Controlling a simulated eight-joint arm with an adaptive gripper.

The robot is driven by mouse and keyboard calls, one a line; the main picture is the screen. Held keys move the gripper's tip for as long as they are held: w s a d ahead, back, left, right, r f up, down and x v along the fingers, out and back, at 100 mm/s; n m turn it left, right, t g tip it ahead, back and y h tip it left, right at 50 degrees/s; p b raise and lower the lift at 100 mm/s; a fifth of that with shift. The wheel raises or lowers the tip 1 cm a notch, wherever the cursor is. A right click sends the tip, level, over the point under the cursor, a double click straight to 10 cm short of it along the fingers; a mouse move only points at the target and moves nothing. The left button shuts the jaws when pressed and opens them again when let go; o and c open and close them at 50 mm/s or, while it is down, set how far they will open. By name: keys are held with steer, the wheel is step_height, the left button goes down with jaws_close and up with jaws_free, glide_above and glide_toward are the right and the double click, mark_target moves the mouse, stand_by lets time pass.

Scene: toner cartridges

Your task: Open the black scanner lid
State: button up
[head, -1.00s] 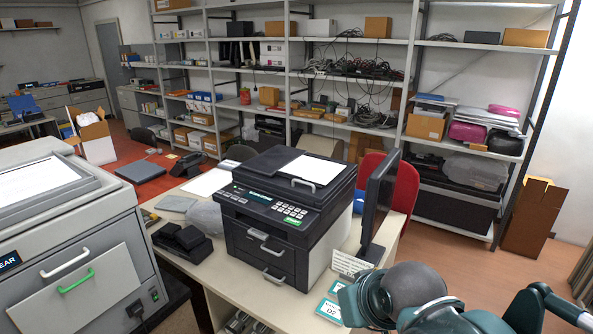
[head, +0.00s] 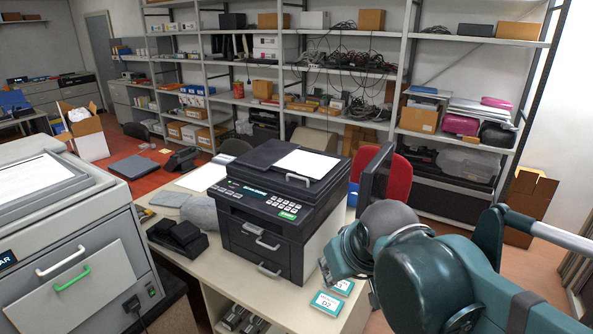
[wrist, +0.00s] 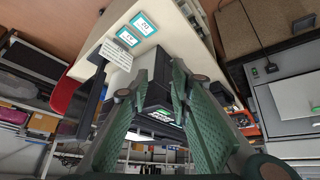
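The black scanner lid (head: 258,155) lies flat and shut on top of the dark multifunction printer (head: 262,238) on the desk. A white sheet (head: 306,163) lies on the lid, and a pale handle (head: 298,178) sits at its front edge. In the head view, my arm is at the lower right, beside the printer's right side; my fingertips cannot be made out there. In the wrist view, the two green fingers of my gripper (wrist: 160,68) stand apart with nothing held. The printer (wrist: 158,98) shows between and beyond them. The lid cannot be clearly made out in that view.
A dark monitor (head: 374,178) stands close to the printer's right. Cards, one marked D2 (head: 326,303), lie at the desk's (head: 222,283) front right. A grey machine (head: 75,235) with a green handle stands at left. Shelving fills the back.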

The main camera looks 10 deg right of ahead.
steer(key=w+r+n+g+p, duration=0.15)
steer(key=w+r, duration=0.45)
steer(key=w, duration=0.6)
steer(key=w+r+n+g+p, duration=0.1)
steer(key=w+r+n+p, duration=0.2)
steer(key=w+r, duration=0.55)
steer(key=n+g+h+p, duration=0.1)
steer(key=n+g+p, duration=0.2)
steer(key=n+p, duration=0.15)
glide_toward(297, 177)
steer(key=shift+w+r+m, duration=0.1)
steer(key=shift+m, duration=0.4)
steer(key=shift+w+d+f, duration=0.15)
steer(key=shift+f, duration=1.1)
steer(key=shift+w+d+f, duration=0.15)
steer(key=shift+f, duration=1.15)
steer(key=shift+w+d+f, duration=0.15)
steer(key=shift+w+f, duration=0.05)
steer(key=shift+f, duration=1.05)
jaws_close()
